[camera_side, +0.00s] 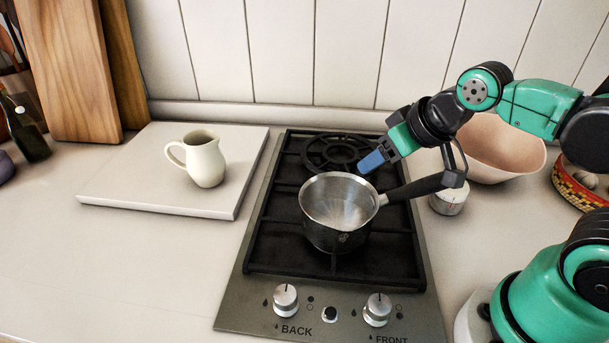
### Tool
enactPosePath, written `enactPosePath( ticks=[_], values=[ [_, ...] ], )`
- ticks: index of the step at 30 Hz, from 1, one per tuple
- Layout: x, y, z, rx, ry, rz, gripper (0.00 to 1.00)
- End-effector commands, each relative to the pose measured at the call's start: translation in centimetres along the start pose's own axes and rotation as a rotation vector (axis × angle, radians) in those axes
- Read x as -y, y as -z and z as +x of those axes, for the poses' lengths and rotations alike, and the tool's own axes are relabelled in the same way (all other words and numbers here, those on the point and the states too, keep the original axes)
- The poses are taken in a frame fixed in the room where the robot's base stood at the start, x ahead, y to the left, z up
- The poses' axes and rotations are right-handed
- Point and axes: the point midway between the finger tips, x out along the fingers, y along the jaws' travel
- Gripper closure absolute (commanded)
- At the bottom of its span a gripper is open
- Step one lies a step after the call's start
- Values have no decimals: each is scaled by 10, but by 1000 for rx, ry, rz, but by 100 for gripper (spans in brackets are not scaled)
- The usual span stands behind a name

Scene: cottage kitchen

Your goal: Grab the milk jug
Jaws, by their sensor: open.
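The milk jug (206,161) is a small cream-coloured pitcher with its handle on the left. It stands upright on a pale square board (120,187) left of the hob. My gripper (411,169) is over the right side of the hob, well to the right of the jug. It is open, with one blue-tipped finger near the saucepan's rim and the other finger beyond the pan's handle. The pan's dark handle passes between or behind the fingers; I cannot tell whether they touch it. Nothing covers the jug.
A steel saucepan (335,236) stands on the black gas hob (265,250), between my gripper and the jug. A pink bowl (505,145), a small white-and-metal timer (449,201) and a woven basket (580,185) are at right. Wooden boards (68,70) and a dark bottle (24,130) stand at left.

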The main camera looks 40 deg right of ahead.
Motion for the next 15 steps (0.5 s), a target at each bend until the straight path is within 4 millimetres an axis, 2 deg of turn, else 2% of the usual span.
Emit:
enactPosePath(
  ticks=[1,6,15],
  values=[
    [0,0,0,0,0,0,47],
    [0,0,0,0,0,0,0],
    [3,6,1,-10,12,-9,0]
  ],
)
